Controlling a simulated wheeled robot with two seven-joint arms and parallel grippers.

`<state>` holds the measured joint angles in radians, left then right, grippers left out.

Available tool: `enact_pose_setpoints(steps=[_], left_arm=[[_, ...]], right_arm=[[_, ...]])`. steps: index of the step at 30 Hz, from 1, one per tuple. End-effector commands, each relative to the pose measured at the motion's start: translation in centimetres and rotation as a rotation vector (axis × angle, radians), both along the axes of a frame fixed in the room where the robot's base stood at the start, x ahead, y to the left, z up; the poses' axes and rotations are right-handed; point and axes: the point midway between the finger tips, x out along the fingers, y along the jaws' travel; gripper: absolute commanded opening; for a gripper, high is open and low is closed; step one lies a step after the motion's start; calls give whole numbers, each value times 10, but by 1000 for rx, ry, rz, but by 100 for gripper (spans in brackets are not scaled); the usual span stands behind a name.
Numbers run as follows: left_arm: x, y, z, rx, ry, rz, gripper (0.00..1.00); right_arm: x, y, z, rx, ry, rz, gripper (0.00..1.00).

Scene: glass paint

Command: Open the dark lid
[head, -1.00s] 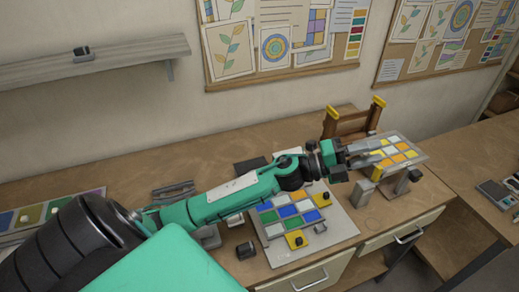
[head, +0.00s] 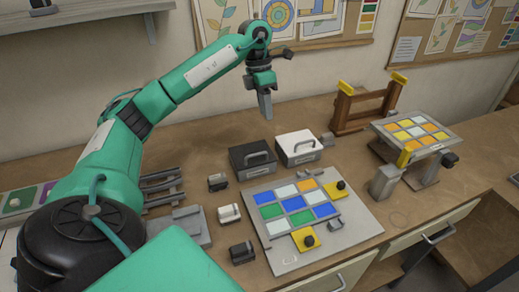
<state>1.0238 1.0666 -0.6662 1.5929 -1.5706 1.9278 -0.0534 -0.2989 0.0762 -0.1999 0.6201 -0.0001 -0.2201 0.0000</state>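The dark box (head: 250,160) stands on the bench in the middle of the head view, with a handle on its dark lid (head: 252,152). The lid looks closed. My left gripper (head: 265,106) hangs in the air above and behind the dark box in the picture, fingers pointing down, apart from the lid. Its fingers overlap in this view, so I cannot tell whether they are open or shut; nothing shows between them. My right gripper is not in view.
A white-lidded box (head: 298,149) stands close to the right of the dark one. In front lies a board with coloured glass tiles (head: 352,228). Small dark and white blocks (head: 229,213) stand to the left. A wooden frame (head: 362,108) and a raised tile panel (head: 440,127) stand at right.

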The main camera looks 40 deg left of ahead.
Motion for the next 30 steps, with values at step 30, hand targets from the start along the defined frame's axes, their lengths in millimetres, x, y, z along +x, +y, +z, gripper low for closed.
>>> enact_pose_setpoints(steps=[30], left_arm=[[-21, 6, -108, 75, 48, 25, 31]], right_arm=[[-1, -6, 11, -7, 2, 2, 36]])
